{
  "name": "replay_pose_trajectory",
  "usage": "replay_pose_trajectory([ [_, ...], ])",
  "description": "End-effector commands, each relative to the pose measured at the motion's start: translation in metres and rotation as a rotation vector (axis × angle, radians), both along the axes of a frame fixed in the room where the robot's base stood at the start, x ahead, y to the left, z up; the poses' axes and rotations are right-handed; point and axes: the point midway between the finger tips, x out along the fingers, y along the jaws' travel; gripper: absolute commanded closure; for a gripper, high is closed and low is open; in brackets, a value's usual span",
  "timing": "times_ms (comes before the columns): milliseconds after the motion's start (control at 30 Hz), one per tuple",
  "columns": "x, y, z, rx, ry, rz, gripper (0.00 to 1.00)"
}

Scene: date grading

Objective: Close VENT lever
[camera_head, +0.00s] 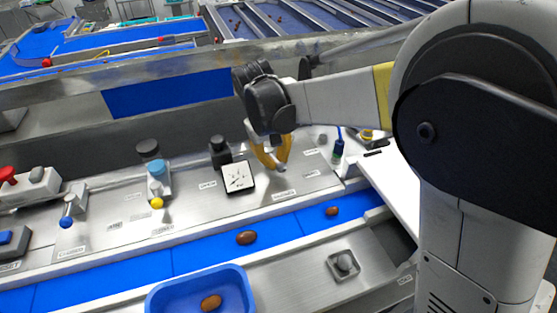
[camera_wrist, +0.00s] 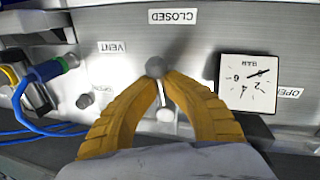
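In the wrist view the lever points from the pivot up towards the CLOSED label (camera_wrist: 172,16); the VENT label (camera_wrist: 112,47) is on the left and the OPEN label (camera_wrist: 289,92) on the right by the gauge. My gripper (camera_wrist: 158,76) has its yellow fingertips together at the knob, one on each side. In the head view my gripper (camera_head: 272,162) is low over the steel panel, and the knob shows at the fingertips.
A square white gauge (camera_head: 238,177) stands left of the lever, with a black knob (camera_head: 219,150) behind it. In front, the blue belt (camera_head: 200,257) carries dates, and a blue tray (camera_head: 160,300) holds one.

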Motion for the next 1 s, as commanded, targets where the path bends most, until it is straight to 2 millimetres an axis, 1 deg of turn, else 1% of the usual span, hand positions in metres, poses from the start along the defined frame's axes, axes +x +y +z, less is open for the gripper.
replay_pose_trajectory([
  [33, -0.005, -0.002, -0.003, -0.007, 0.012, -0.036, 1.00],
  [200, -0.007, 0.003, -0.002, -0.006, 0.012, -0.122, 1.00],
  [400, -0.009, 0.006, -0.002, -0.005, 0.013, -0.180, 1.00],
  [933, -0.010, 0.009, -0.002, -0.002, 0.014, -0.201, 1.00],
  [967, -0.010, 0.009, -0.002, -0.002, 0.014, -0.200, 0.85],
  [1000, -0.010, 0.009, -0.002, -0.002, 0.014, -0.200, 0.73],
])
